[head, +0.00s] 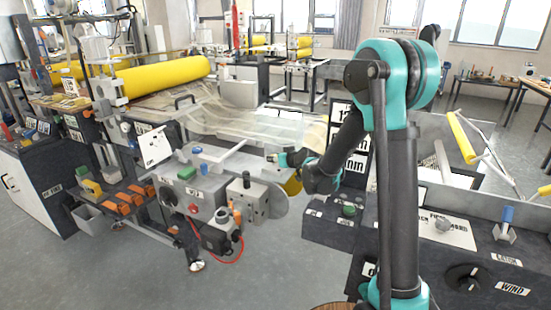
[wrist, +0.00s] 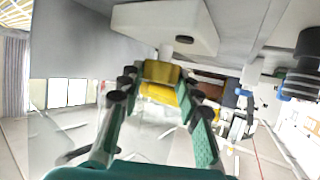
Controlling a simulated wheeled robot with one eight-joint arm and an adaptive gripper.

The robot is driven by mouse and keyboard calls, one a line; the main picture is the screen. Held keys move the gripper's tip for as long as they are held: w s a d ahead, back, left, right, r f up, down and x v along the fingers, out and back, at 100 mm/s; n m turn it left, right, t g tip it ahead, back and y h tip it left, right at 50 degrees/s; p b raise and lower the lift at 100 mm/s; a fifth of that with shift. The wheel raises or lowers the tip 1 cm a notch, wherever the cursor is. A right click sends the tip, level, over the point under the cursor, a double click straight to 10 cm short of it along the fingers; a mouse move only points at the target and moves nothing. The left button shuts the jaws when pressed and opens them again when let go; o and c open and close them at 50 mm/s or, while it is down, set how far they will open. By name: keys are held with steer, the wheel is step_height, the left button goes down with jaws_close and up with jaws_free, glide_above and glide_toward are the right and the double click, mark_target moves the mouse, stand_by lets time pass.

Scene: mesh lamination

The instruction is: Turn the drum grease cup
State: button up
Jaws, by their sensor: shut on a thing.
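A yellow cup-shaped piece, which I take for the drum grease cup (wrist: 162,92), sits below a pale block (wrist: 165,27) in the wrist view. A short light stem shows between block and cup. My gripper (wrist: 162,84) has its teal, black-tipped fingers on both sides of the cup and is shut on it. In the head view my gripper (head: 283,157) is beside the machine's right end, by the round grey disc.
The grey machine (head: 247,201) carries knobs and a red hose. A large yellow roll (head: 165,76) lies behind at left. A dark control console (head: 455,262) with a WIND knob stands at right. Clear mesh film (head: 250,125) spans the middle. Floor is free at the front left.

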steer(key=shift+s+a+m+t+h, duration=0.15)
steer(key=shift+m+t+h, duration=0.25)
steer(key=shift+m+h, duration=0.4)
steer(key=shift+a+m+t+h, duration=0.2)
steer(key=shift+m+t+h, duration=0.5)
steer(key=shift+m+h, duration=1.3)
steer(key=shift+a+m+h, duration=0.15)
steer(key=shift+m+h, duration=1.35)
steer(key=shift+h, duration=0.7)
steer(key=o, duration=1.2)
steer(key=shift+c, duration=0.2)
steer(key=v, duration=1.2)
